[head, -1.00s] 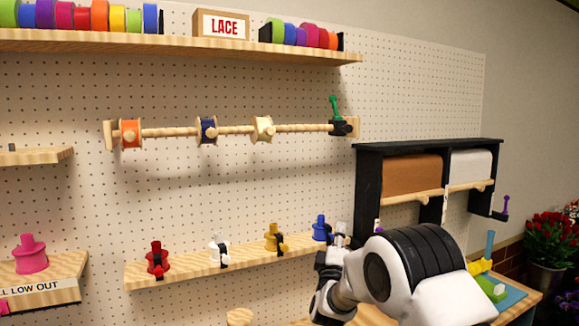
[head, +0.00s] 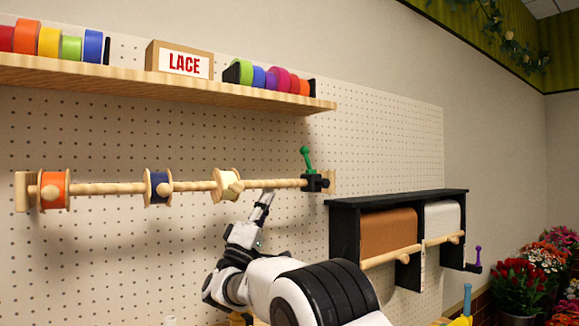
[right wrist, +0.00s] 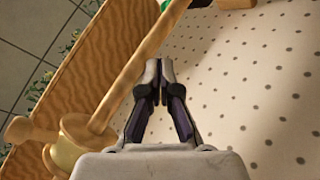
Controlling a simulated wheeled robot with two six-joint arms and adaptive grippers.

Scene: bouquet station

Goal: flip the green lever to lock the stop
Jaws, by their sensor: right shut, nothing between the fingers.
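The green lever (head: 306,157) stands up, leaning slightly left, on the black stop (head: 315,182) near the right end of the wooden rod (head: 110,188). In the right wrist view, a bit of green (right wrist: 166,4) shows at the top edge by the rod (right wrist: 140,66). My right gripper (head: 267,196) is shut and empty, just below the rod, between the cream spool and the stop. It also shows in the right wrist view (right wrist: 161,70). It is apart from the lever. My left gripper is not in view.
Orange (head: 53,190), blue (head: 158,187) and cream (head: 227,185) spools sit on the rod. A ribbon shelf (head: 150,87) with a LACE sign (head: 187,61) runs above. A black paper-roll rack (head: 345,240) stands lower right. The pegboard around the lever is clear.

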